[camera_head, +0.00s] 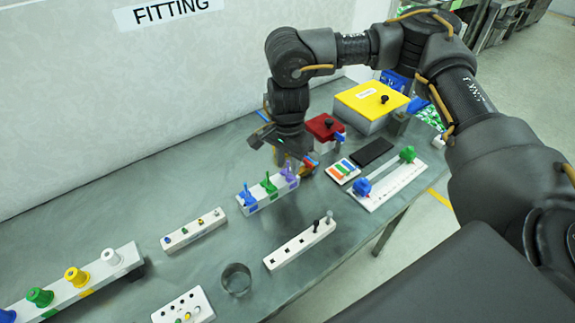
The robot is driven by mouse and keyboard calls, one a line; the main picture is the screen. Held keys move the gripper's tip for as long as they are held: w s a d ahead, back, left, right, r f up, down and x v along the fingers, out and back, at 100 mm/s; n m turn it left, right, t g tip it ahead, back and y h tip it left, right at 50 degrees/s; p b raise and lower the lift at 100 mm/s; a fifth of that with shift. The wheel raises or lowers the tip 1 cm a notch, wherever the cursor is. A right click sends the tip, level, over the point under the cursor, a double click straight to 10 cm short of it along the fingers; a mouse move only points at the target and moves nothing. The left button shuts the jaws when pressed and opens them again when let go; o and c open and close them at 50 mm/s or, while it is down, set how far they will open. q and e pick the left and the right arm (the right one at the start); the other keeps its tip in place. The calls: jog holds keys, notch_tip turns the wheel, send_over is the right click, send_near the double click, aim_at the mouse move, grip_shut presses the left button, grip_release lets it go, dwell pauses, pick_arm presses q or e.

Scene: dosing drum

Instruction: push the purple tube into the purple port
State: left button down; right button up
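My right gripper (288,163) hangs from the upper right, over the right end of a white block (270,198). The purple tube (287,174) shows at that end, just below and partly behind the gripper. A purple patch (293,185) marks the block's front there. The purple port itself is hidden or too small to make out, so I cannot tell how deep the tube sits. I cannot tell whether the fingers touch or grip the tube. My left gripper is out of view.
On the same block, a blue piece (248,198) and a green piece (269,185) stand left of the purple one. A red box (325,127) and a yellow-lidded box (371,99) stand behind to the right. A round cup (236,279) is nearer the front.

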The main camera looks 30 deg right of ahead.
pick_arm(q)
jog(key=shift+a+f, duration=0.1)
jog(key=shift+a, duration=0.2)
pick_arm(e)
notch_tip(320, 180, up, 10)
jog(key=shift+f, duration=0.25)
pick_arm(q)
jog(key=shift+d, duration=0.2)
